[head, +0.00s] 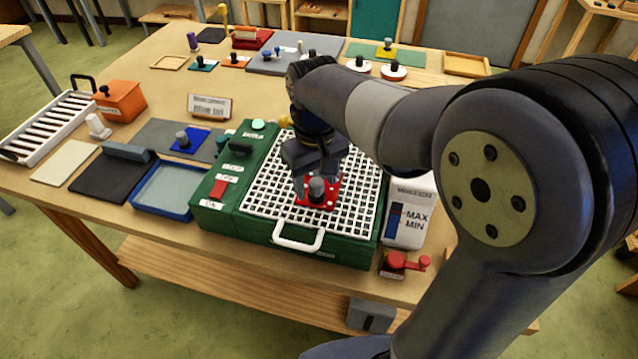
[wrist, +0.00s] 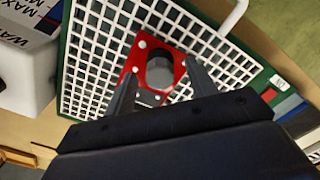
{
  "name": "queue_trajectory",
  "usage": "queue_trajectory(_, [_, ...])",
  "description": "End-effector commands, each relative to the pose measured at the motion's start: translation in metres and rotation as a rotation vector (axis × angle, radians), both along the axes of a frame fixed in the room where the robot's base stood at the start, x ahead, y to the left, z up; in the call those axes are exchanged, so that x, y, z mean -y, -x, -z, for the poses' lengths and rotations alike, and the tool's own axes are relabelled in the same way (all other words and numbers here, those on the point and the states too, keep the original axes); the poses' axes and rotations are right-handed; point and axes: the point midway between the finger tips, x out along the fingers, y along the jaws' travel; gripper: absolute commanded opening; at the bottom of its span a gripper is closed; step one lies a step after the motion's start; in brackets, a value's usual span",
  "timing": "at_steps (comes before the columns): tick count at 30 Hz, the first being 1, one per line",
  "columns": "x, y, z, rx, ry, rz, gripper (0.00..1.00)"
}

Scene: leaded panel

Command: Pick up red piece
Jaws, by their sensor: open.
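The red piece (head: 328,200) is a flat red plate with a grey round knob on top. My gripper (head: 312,172) is just above and behind the piece, pointing down. In the wrist view my gripper (wrist: 160,85) is open, with one finger on each side of the knob. I cannot tell whether the fingers touch it.
The green machine (head: 222,205) has a white handle (head: 298,240) at its front. A white MAX/MIN container (head: 412,208) stands close at its right. A blue tray (head: 166,187) and a blue piece with a knob (head: 188,140) lie to the left. More pieces with knobs stand at the back.

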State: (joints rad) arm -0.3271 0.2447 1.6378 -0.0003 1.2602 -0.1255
Motion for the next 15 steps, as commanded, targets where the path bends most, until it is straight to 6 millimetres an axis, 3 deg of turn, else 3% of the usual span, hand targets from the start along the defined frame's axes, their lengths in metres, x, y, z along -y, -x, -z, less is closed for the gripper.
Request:
queue_trajectory(3, [0.0,0.0005,0.0112,-0.001,0.0,0.0,0.54])
queue_trajectory(11, [-0.0001,0.0001,0.0132,0.002,-0.001,0.0,0.53])
queue_trajectory(15, [-0.0001,0.0001,0.013,0.002,-0.001,0.0,0.41])
